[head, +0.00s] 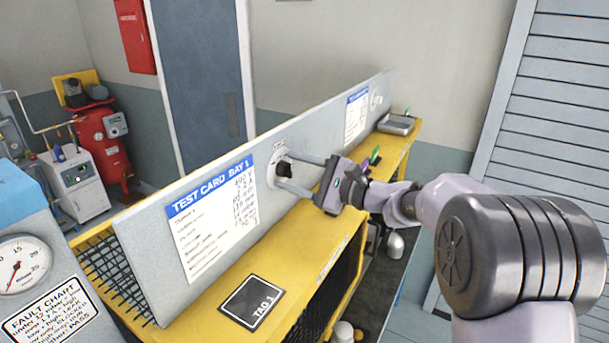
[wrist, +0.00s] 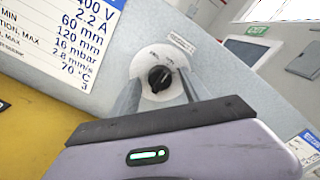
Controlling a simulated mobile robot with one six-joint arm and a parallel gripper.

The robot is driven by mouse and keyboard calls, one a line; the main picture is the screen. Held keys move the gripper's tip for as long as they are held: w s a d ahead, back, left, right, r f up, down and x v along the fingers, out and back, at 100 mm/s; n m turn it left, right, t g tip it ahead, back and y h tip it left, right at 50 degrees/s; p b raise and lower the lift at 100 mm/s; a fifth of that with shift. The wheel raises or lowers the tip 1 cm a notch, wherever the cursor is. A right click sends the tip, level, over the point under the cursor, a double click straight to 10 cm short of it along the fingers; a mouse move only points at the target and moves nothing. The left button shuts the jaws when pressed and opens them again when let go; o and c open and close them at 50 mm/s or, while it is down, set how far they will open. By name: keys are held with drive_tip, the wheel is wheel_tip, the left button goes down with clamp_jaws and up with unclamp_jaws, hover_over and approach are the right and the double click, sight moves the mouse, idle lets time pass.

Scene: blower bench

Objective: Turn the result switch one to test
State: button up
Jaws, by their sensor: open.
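The result switch one is a black rotary knob (head: 284,171) on a round pale dial plate (head: 275,160), set in the sloped grey panel beside the Test Card Bay 1 sheet. In the wrist view the knob (wrist: 160,78) sits between my two fingers, its grip bar slightly tilted. The dial lettering is too small to read. My gripper (head: 297,172) is open, its fingers reaching toward the panel on either side of the knob. In the wrist view the fingers (wrist: 160,90) straddle the knob with gaps showing. I cannot tell whether they touch the panel.
The test card sheet (head: 215,218) is left of the switch. A second card (head: 356,116) and another dial (head: 377,97) are further right. A black TAG 1 plate (head: 254,301) lies on the yellow bench (head: 200,316). A grey tray (head: 398,124) sits at the far end.

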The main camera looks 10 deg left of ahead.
drive_tip(key=b+v, duration=0.3)
drive_tip(key=v, duration=1.4)
drive_tip(key=shift+s+d, duration=0.1)
drive_tip(key=s+f+n+g+h+b, duration=0.3)
drive_tip(key=s+f+n+h+b, duration=0.35)
drive_tip(key=s+f+b, duration=1.25)
drive_tip(key=s+d+f+n+t+h+b, duration=0.1)
drive_tip(key=s+d+f+h, duration=0.3)
drive_tip(key=f, duration=0.4)
drive_tip(key=s+d+f+n+t+h+b, duration=0.1)
drive_tip(key=s+d+f+h+b, duration=0.3)
drive_tip(key=f, duration=0.4)
drive_tip(key=s+d+t, duration=0.1)
drive_tip(key=s, duration=0.1)
drive_tip(key=shift+s+f+b, duration=0.25)
drive_tip(key=shift+s+b, duration=0.05)
drive_tip(key=shift+s, duration=0.1)
